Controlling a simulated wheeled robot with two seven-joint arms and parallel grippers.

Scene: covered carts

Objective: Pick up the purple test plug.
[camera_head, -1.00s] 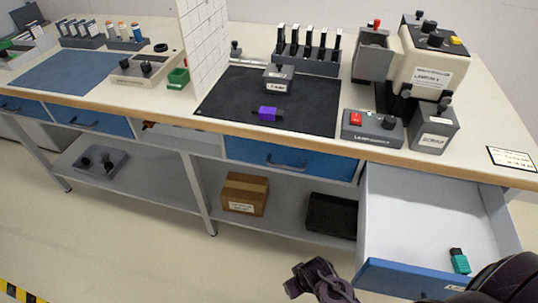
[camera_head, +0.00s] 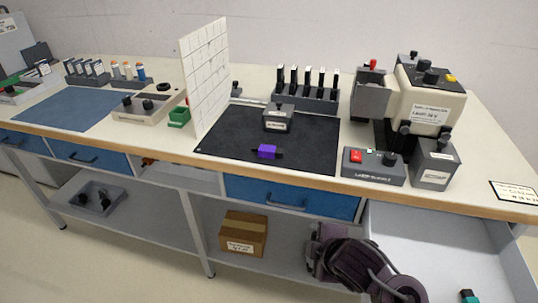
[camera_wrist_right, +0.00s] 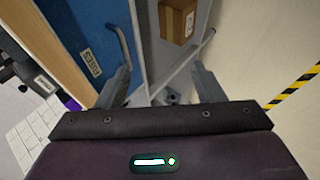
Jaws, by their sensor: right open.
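The purple test plug (camera_head: 267,152) lies on the black mat (camera_head: 222,150) on the bench top, near the mat's front edge. A bit of purple, likely the plug, shows at the left of the right wrist view (camera_wrist_right: 70,103). My right gripper (camera_head: 318,243) is below the bench top, in front of the lower shelf, to the right of and lower than the plug. In the right wrist view its two fingers (camera_wrist_right: 162,88) are spread with nothing between them. My left gripper is not in view.
A grey block (camera_head: 278,120) sits behind the plug. A white tiled panel (camera_head: 204,78) stands left of the mat, and a control box with a red button (camera_head: 374,168) stands right. Below are a shut blue drawer (camera_head: 290,197), an open drawer (camera_head: 410,222) and a cardboard box (camera_head: 243,235).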

